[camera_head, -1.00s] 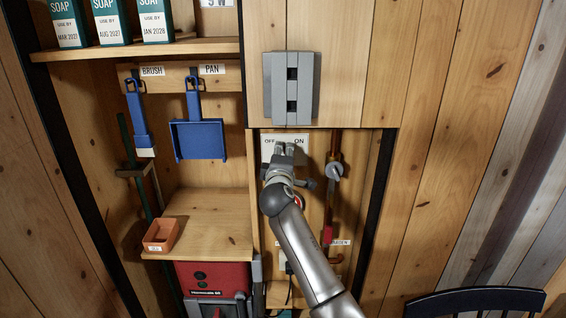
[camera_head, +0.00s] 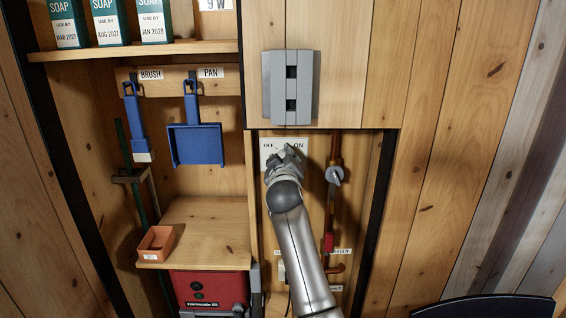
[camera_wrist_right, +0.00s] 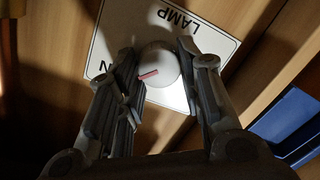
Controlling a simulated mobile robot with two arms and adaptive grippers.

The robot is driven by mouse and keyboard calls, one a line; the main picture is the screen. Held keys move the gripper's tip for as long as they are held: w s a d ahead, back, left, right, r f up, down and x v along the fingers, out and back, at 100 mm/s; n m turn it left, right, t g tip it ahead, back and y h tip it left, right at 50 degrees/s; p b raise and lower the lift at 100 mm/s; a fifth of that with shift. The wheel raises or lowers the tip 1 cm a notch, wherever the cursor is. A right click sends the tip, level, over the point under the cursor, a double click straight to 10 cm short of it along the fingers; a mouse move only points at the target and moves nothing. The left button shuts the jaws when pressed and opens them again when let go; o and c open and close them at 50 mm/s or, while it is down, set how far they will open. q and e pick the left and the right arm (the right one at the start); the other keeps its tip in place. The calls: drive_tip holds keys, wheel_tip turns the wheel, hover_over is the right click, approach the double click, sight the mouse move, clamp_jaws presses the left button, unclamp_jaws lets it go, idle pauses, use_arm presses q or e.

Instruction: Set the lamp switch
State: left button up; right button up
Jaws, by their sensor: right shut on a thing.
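The lamp switch is a round white knob (camera_wrist_right: 160,64) with a red line, on a white plate (camera_wrist_right: 208,22) lettered LAMP. In the wrist view, the red line points left and slightly down, on the side of the letter N. In the head view the plate (camera_head: 265,154) reads OFF at left and ON at right, and my gripper hides the knob. My right gripper (camera_head: 291,151) is at the plate. In the wrist view, its fingers (camera_wrist_right: 157,58) are closed on both sides of the knob. My left gripper is not in view.
A grey block (camera_head: 291,88) juts out just above the plate. A pipe with a grey fitting (camera_head: 334,174) stands close to the right of my gripper. A blue pan (camera_head: 197,145) and brush (camera_head: 137,122) hang at left, above an orange box (camera_head: 157,244) on a shelf.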

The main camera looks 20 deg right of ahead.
drive_tip(key=shift+f+m, duration=0.15)
drive_tip(key=shift+m, duration=0.25)
drive_tip(key=o, duration=1)
drive_tip(key=shift+o, duration=0.2)
drive_tip(key=shift+s, duration=0.1)
drive_tip(key=v, duration=0.7)
drive_tip(key=shift+s, duration=0.2)
drive_tip(key=shift+a, duration=0.1)
